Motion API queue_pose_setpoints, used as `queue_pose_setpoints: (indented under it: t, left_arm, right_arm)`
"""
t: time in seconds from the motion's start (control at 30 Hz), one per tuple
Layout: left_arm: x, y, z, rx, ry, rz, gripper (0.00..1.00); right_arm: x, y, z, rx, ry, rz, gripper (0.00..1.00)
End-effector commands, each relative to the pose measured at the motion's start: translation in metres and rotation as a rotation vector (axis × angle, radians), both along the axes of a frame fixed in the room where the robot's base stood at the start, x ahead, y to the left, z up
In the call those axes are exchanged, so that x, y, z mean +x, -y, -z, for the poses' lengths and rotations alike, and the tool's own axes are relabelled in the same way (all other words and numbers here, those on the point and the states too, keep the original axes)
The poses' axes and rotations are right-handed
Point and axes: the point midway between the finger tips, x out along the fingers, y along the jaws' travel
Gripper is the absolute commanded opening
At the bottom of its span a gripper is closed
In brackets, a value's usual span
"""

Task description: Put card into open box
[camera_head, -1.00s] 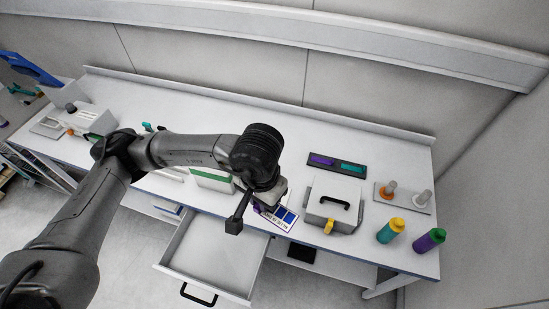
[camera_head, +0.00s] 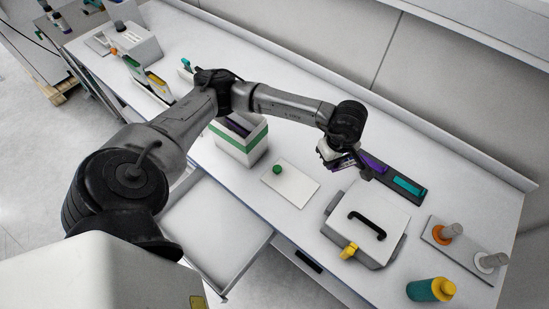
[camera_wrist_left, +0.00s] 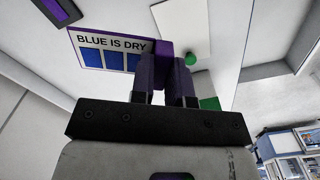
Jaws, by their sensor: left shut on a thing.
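My left gripper (camera_head: 330,156) is shut on the purple grip of a white card in the head view. In the left wrist view the gripper (camera_wrist_left: 166,94) holds the card (camera_wrist_left: 112,58), which has blue squares and reads "BLUE IS DRY". It is raised above the bench, near the dark tray. The open box (camera_head: 238,149) is white with a green band and stands left of the gripper, partly behind my arm. A dark purple thing shows at its opening. A white plate with a green knob (camera_head: 290,186) lies flat beside it. My right gripper is not in view.
A grey case (camera_head: 372,226) with black handle and yellow latch stands right of the plate. The dark tray (camera_head: 390,180) holds purple and teal pieces. A teal bottle (camera_head: 425,290) and a pegged board (camera_head: 462,262) are at right. A drawer (camera_head: 215,235) stands open in front.

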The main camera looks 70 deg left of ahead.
Motion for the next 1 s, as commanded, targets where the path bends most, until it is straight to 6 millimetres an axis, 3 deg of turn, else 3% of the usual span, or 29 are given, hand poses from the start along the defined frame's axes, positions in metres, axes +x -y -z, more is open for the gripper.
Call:
queue_pose_setpoints:
  t: [0.03, 0.1, 0.3, 0.47, 0.8, 1.0]
  left_arm:
    - [0.001, -0.011, 0.029, 0.002, -0.001, -0.092, 0.0]
    - [0.002, -0.023, 0.048, 0.002, -0.002, -0.208, 0.0]
    - [0.004, -0.047, 0.082, 0.001, 0.001, -0.432, 0.0]
    - [0.003, -0.061, 0.096, 0.001, 0.0, -0.507, 0.0]
    - [-0.008, -0.127, 0.134, 0.004, -0.001, -0.522, 0.0]
    - [-0.013, -0.156, 0.153, 0.001, -0.001, -0.519, 0.0]
  right_arm:
    - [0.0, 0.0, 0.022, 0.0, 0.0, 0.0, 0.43]
    - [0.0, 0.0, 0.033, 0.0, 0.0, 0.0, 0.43]
    - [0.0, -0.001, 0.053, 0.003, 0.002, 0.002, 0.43]
    - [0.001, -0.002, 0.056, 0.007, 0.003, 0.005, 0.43]
    - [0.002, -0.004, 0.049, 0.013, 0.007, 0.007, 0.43]
    - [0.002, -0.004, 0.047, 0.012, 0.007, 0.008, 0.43]
